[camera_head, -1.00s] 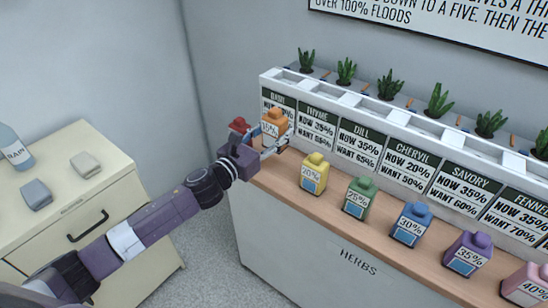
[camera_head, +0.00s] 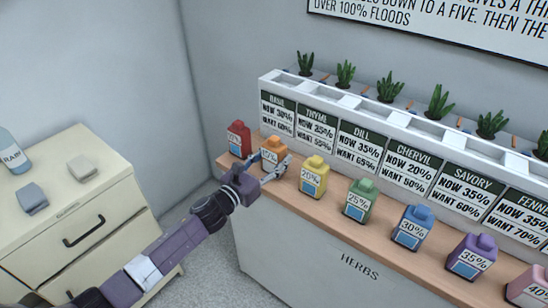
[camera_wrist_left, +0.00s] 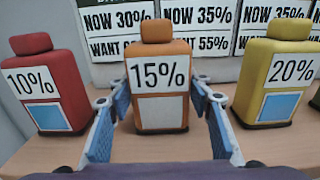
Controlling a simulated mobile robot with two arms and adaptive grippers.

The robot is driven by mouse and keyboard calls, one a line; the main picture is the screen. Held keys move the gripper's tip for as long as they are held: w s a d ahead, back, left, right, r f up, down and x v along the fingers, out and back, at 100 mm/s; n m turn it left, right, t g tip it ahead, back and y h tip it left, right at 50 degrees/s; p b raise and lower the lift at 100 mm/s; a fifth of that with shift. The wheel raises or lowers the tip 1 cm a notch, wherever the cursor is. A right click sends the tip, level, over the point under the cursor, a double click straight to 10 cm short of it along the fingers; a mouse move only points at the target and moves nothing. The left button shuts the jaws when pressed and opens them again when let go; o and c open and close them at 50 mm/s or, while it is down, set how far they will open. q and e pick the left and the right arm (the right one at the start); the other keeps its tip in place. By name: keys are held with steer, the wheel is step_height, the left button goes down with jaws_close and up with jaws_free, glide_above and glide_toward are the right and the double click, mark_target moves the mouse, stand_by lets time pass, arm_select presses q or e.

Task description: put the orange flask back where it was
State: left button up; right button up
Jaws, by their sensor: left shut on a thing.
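The orange flask (camera_head: 273,147), labelled 15%, is upright at counter height between the red flask (camera_head: 238,137) and the yellow flask (camera_head: 314,175). My left gripper (camera_head: 273,164) is shut on it, one blue-padded finger on each side. In the left wrist view the orange flask (camera_wrist_left: 158,75) is centred between the fingers, with the red flask (camera_wrist_left: 45,85) to the left and the yellow flask (camera_wrist_left: 275,80) to the right. Its base looks to be at the wooden counter top; I cannot tell whether it touches. My right gripper is not in view.
The herb counter (camera_head: 300,209) carries green (camera_head: 360,199), blue (camera_head: 412,226), purple (camera_head: 470,255) and pink flasks (camera_head: 529,286) further right. Herb signs and a white planter rail (camera_head: 350,108) stand behind. A cream cabinet (camera_head: 75,205) is at the left.

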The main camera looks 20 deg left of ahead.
arm_select(q)
steer(key=o, duration=1.3)
steer(key=shift+r+p, duration=0.2)
steer(key=shift+p, duration=0.15)
steer(key=v, duration=1.2)
steer(key=shift+f, duration=0.1)
